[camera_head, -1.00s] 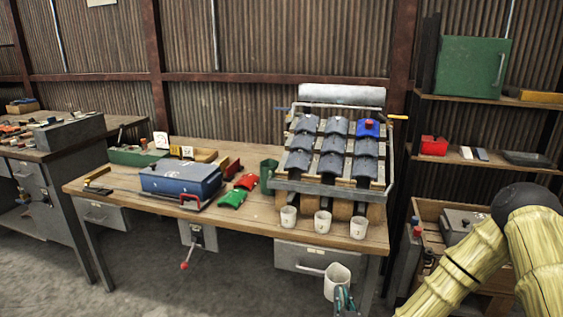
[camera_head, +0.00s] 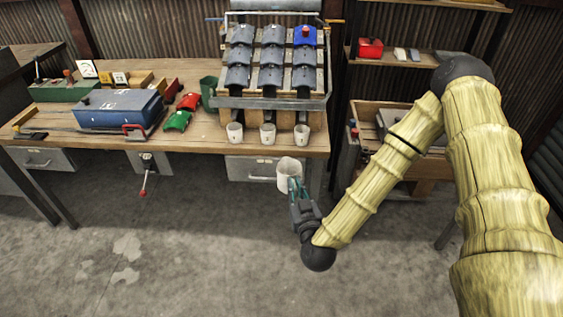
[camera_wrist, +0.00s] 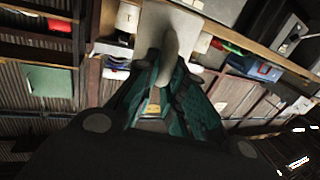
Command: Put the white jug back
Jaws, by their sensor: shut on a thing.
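The white jug (camera_head: 289,172) is held in front of the workbench's front edge, near the drawer at the right end. My gripper (camera_head: 296,187) is shut on the jug from the near side, with its teal fingers at the jug's side. In the wrist view the jug (camera_wrist: 172,30) shows at the top between the teal fingers of my gripper (camera_wrist: 168,85), partly cut off by the picture edge. The jug looks roughly upright in the head view. Whether it touches the bench front is not clear.
Shelves (camera_head: 395,60) are at right. The floor in front is clear.

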